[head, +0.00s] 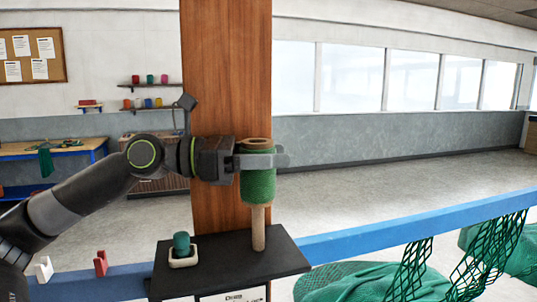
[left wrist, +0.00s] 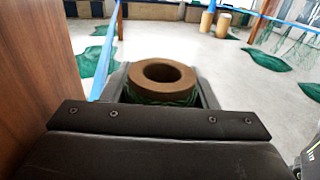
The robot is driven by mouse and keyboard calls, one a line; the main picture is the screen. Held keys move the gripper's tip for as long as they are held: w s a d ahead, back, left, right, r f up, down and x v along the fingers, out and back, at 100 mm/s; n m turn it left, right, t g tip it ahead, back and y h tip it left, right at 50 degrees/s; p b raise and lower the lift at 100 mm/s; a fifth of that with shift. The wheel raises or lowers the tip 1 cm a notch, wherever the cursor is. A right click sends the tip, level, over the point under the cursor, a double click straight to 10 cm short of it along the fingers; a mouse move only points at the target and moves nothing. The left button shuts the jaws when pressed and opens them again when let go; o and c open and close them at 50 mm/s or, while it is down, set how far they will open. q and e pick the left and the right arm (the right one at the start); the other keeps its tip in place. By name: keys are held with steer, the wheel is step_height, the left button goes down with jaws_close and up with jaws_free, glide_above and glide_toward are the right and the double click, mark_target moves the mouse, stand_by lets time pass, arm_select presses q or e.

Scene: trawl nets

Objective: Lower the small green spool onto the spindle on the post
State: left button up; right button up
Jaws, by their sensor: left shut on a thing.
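My left gripper (head: 262,160) is shut on the green spool (head: 258,182), near its top. The spool is wound with green twine and has a brown core. It hangs upright over the black shelf (head: 225,270) by the wooden post (head: 226,90). The pale wooden spindle (head: 258,230) stands on the shelf directly below the spool in the picture. Its top is hidden, so I cannot tell whether it is inside the bore. In the left wrist view, the spool's brown rim (left wrist: 142,75) shows between the fingers, with no spindle tip visible in the hole. My right gripper is out of view.
A small teal item (head: 181,243) sits in a cream dish (head: 183,262) at the shelf's left. A blue rail (head: 400,223) runs behind the shelf, with green nets (head: 375,282) at right. Red (head: 100,263) and white (head: 44,269) pieces stand left.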

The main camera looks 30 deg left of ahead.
mark_target(268, 203)
arm_select(q)
steer(key=shift+f+b, duration=3.8)
steer(key=shift+f, duration=0.5)
steer(key=o, duration=1.1)
step_height(268, 203, up, 10)
steer(key=p, duration=0.4)
steer(key=shift+p, duration=0.35)
